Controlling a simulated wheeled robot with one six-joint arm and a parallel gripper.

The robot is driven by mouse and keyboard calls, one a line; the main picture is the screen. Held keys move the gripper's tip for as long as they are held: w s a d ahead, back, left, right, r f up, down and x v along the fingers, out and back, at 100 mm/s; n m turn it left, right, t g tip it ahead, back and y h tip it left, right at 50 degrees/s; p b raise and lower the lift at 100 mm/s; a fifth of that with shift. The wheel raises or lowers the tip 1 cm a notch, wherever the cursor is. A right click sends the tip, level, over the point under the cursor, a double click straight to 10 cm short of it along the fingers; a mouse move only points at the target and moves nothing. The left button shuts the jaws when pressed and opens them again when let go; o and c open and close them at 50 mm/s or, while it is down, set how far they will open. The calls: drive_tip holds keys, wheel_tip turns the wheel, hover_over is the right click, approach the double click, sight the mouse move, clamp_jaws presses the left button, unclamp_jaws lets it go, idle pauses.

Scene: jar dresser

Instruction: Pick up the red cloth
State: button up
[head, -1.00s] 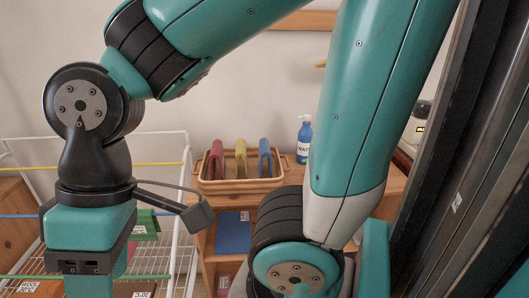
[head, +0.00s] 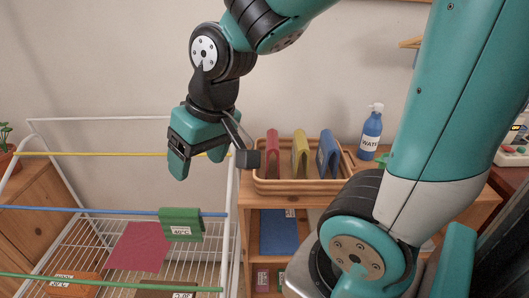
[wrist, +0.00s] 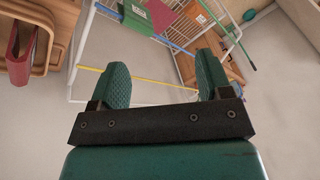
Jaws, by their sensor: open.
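A flat dark red cloth (head: 138,248) lies on the wire shelf of the white drying rack, below its coloured rods. It also shows at the top of the wrist view (wrist: 160,14). A second red piece (head: 272,155), an upright folded shape, stands in the wicker basket (head: 300,186) beside yellow and blue ones; the wrist view shows it at the left (wrist: 20,55). My gripper (head: 198,160) hangs over the rack's right end, left of the basket. Its fingers (wrist: 163,65) are apart with nothing between them, clear of both red things.
A green folded piece with a label (head: 181,224) hangs on the blue rod (head: 100,210). The yellow rod (head: 90,154) runs behind. A blue bottle (head: 371,133) stands right of the basket; a blue cloth (head: 278,232) is below.

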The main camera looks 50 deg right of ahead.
drive_tip(key=w+d+f+m+t+h+b, duration=0.1)
drive_tip(key=w+d+f+m+h, duration=0.15)
drive_tip(key=d, duration=0.55)
drive_tip(key=w+d+f+m+t+h, duration=0.1)
drive_tip(key=w+d+m+h, duration=0.2)
drive_tip(key=d, duration=0.4)
drive_tip(key=m+h, duration=0.2)
drive_tip(key=m, duration=0.3)
approach(273, 139)
drive_tip(key=shift+g, duration=0.4)
drive_tip(key=x, duration=0.6)
drive_tip(key=shift+w+a+p, duration=0.2)
drive_tip(key=shift+w+p, duration=0.1)
drive_tip(key=shift+w, duration=0.05)
drive_tip(key=shift+d+p+x, duration=0.25)
drive_tip(key=shift+p+x, duration=0.75)
drive_tip(key=shift+x, duration=2)
drive_tip(key=shift+r, duration=0.15)
drive_tip(key=c, duration=1)
